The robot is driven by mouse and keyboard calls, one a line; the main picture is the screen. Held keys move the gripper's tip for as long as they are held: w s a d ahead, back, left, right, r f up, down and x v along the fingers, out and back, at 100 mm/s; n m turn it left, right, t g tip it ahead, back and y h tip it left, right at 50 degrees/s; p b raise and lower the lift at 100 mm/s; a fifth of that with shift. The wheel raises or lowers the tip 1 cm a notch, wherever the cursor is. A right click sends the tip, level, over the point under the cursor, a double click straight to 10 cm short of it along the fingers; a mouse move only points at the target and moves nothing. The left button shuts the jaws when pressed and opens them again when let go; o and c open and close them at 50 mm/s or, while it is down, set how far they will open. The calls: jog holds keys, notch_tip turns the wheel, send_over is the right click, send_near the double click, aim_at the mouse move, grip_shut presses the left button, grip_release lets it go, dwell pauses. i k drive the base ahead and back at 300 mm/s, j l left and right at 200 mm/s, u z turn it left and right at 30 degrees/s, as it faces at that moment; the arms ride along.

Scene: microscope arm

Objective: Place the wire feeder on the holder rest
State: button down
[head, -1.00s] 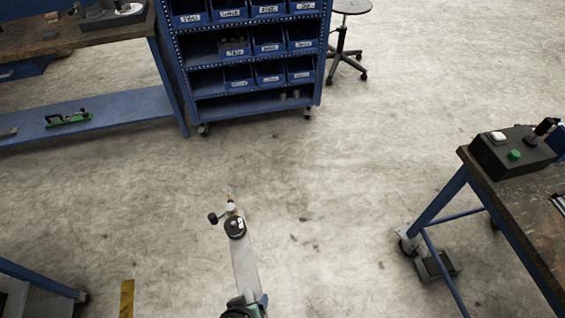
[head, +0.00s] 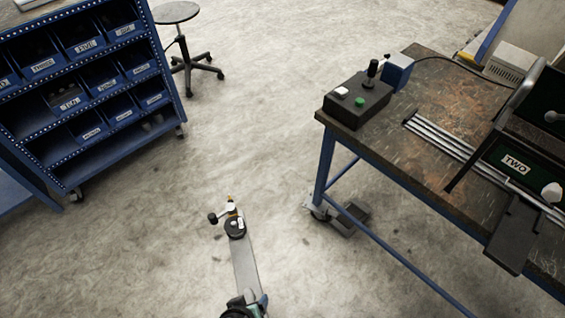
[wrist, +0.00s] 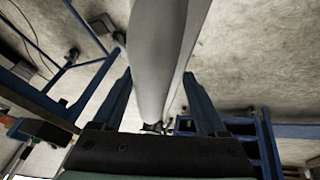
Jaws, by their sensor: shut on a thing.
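The wire feeder (head: 245,265) is a long grey bar with a black round part and a small knob and brass tip at its far end. My gripper (head: 247,299) is shut on its near end and holds it out over open floor. In the wrist view the grey body of the wire feeder (wrist: 165,50) runs between the two dark fingers of my gripper (wrist: 160,102). I cannot tell for sure which part is the holder rest. A black stand labelled TWO (head: 520,165), with a dark plate sticking out over the bench edge, is at the right.
A workbench (head: 420,165) with blue legs stands at the right, bearing a black control box (head: 358,105) and metal rails (head: 450,145). A blue bin rack (head: 90,90) and a stool (head: 177,12) are at the back left. The floor between is clear.

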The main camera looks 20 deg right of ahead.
aim_at(510, 246)
jog(key=j+z, duration=0.15)
jog(key=z, duration=0.9)
jog(key=i+j, duration=0.05)
